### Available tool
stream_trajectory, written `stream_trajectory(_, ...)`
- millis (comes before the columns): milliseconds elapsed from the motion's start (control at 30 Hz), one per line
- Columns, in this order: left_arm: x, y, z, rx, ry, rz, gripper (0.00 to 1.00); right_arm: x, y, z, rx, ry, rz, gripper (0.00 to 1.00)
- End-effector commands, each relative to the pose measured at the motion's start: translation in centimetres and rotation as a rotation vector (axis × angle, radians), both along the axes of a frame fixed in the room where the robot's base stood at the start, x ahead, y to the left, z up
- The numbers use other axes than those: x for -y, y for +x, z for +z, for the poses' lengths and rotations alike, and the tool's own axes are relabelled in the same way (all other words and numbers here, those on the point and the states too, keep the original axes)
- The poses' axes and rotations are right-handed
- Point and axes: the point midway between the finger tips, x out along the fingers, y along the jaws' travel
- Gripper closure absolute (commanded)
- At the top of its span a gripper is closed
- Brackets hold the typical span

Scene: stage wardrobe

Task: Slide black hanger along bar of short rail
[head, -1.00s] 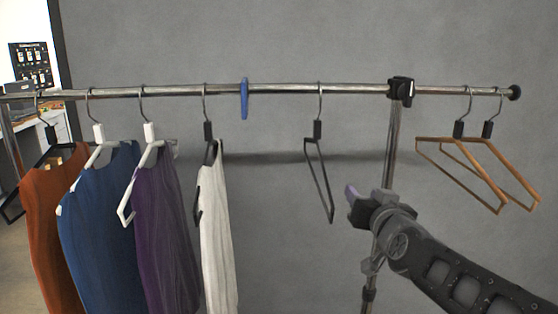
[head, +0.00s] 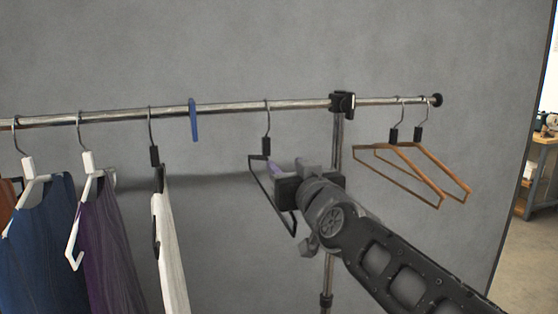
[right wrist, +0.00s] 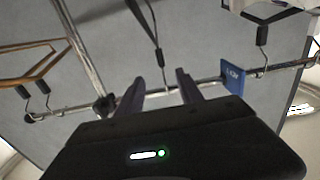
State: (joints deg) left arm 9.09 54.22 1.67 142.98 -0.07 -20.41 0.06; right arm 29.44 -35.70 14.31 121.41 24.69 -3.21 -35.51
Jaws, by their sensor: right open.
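The bare black hanger (head: 266,147) hangs by its hook from the metal bar (head: 225,107), between the blue clip and the black post clamp. My right gripper (head: 276,168) is at its right side, below the bar, overlapping part of the hanger's frame. In the right wrist view the open fingers (right wrist: 160,88) point at the bar, and the hanger's black neck (right wrist: 158,57) and hook appear between them. I cannot tell whether either finger touches the hanger. The gripper is empty. My left gripper is not in view.
The blue clip (head: 193,120) sits on the bar to the left. Beyond it hang a white garment (head: 170,250) and other clothes. The post clamp (head: 342,102) is right of the hanger, then two wooden hangers (head: 440,175). The bar between blue clip and hanger is free.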

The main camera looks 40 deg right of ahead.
Motion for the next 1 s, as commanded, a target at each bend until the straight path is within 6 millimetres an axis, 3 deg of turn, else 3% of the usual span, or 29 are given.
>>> stream_trajectory(267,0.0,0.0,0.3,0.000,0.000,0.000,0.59,0.6,1.7,0.0,-0.002,0.001,0.002,0.56)
stream_trajectory(1000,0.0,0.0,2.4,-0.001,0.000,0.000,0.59,3.7,10.7,0.1,-0.001,0.003,0.001,0.56)
